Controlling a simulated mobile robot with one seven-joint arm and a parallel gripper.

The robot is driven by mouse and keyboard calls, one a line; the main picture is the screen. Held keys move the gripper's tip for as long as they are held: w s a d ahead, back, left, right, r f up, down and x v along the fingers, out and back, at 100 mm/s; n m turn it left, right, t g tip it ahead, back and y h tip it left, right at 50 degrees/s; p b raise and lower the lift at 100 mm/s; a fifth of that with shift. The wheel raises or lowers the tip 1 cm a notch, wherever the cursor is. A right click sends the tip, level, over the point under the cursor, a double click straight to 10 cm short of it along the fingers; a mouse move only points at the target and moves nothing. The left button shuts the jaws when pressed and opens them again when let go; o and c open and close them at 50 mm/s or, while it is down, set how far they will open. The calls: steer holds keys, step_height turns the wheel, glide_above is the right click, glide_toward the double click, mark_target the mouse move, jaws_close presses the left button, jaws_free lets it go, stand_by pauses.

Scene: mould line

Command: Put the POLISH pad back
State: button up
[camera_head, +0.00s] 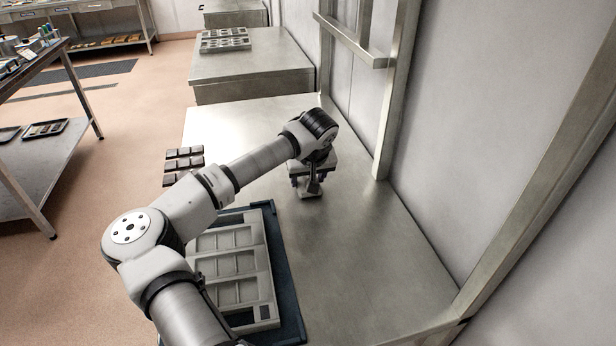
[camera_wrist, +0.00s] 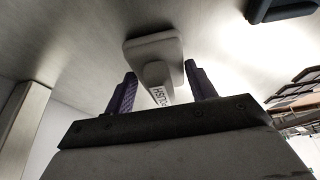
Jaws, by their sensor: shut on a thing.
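The POLISH pad (camera_head: 309,192) is a pale block with an upright handle. My gripper (camera_head: 310,178) is shut on its handle above the steel table, right of the mould tray. In the wrist view the pad (camera_wrist: 154,47) sits between the two purple fingers of my gripper (camera_wrist: 162,88), with part of its lettering, "LISH", showing on the handle. I cannot tell whether the pad's underside touches the table.
A grey mould (camera_head: 264,283) lies in a dark blue tray (camera_head: 291,311), partly behind my arm. Dark blocks (camera_head: 184,163) lie at the left table edge. A wall and steel posts (camera_head: 398,90) bound the right. The steel table (camera_head: 350,250) is clear right of the tray.

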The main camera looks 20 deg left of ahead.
steer(key=o, duration=0.9)
steer(key=shift+r+p, duration=0.25)
steer(key=shift+p, duration=0.15)
steer(key=b+v, duration=0.3)
steer(key=v, duration=0.8)
steer(key=shift+r, duration=0.35)
steer(key=shift+s+d, duration=0.1)
